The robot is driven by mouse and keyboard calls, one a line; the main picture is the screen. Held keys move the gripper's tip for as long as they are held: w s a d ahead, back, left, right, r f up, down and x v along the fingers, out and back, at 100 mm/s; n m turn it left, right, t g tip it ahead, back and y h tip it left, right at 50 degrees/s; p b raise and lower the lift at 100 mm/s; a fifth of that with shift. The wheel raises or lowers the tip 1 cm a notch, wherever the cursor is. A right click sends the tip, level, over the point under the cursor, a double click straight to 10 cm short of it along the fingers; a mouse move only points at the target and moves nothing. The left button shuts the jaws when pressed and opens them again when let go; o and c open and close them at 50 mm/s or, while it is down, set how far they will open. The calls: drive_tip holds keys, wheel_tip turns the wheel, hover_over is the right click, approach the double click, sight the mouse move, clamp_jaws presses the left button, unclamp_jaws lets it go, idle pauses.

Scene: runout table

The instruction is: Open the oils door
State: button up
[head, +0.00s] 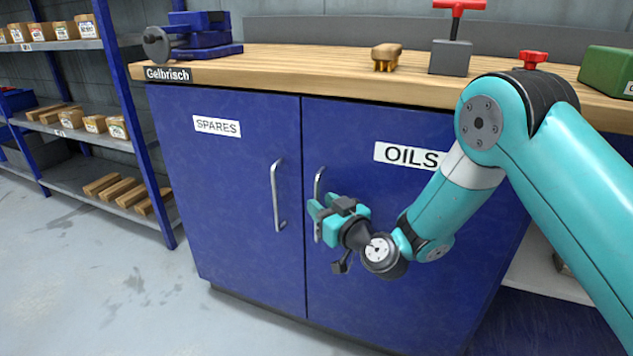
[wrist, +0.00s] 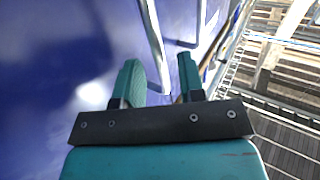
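The blue oils door (head: 385,260), labelled OILS, is the right door of the cabinet and looks shut. Its upright metal handle (head: 318,183) stands near the door's left edge; my gripper hides part of it. My gripper (head: 320,219) is at the handle's lower half. In the wrist view the two teal fingers (wrist: 161,78) are apart, with the handle bar (wrist: 156,50) running between them. Gaps show on both sides of the bar, so the fingers do not look clamped on it. I cannot tell how deep the bar sits between them.
The SPARES door (head: 235,215) is shut on the left, its handle (head: 277,195) close by my gripper. A shelf rack (head: 85,125) stands left. Floor (head: 140,290) before the cabinet is clear.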

drive_tip(key=shift+p+x, duration=0.55)
drive_tip(key=shift+x, duration=0.8)
clamp_jaws()
